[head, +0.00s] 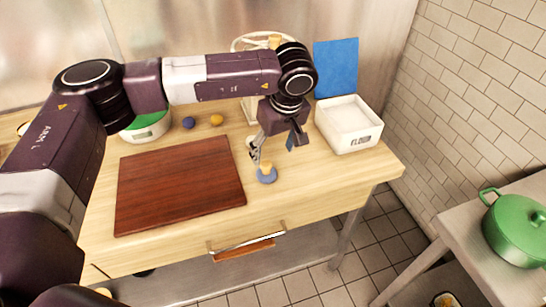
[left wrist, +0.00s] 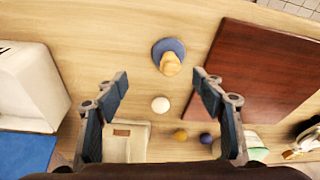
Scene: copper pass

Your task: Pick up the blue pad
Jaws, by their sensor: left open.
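A round blue pad (head: 261,179) with a yellow knob-like piece on top sits on the wooden table near its front edge, right of the brown board. It also shows in the left wrist view (left wrist: 158,46), ahead of and between the fingertips. My left gripper (head: 272,151) is open above and just behind the pad, pointing down. The left wrist view shows its two fingers (left wrist: 161,91) wide apart with nothing held. A flat blue square (head: 336,68) stands upright at the back by the wall. My right gripper is in neither view.
The brown board (head: 180,187) lies left of the pad, and a white bin (head: 349,126) stands to the right. A white ball (left wrist: 160,104) lies behind the pad. Blue (head: 188,123) and orange (head: 216,120) balls lie farther back. A green pot (head: 517,230) stands on another counter.

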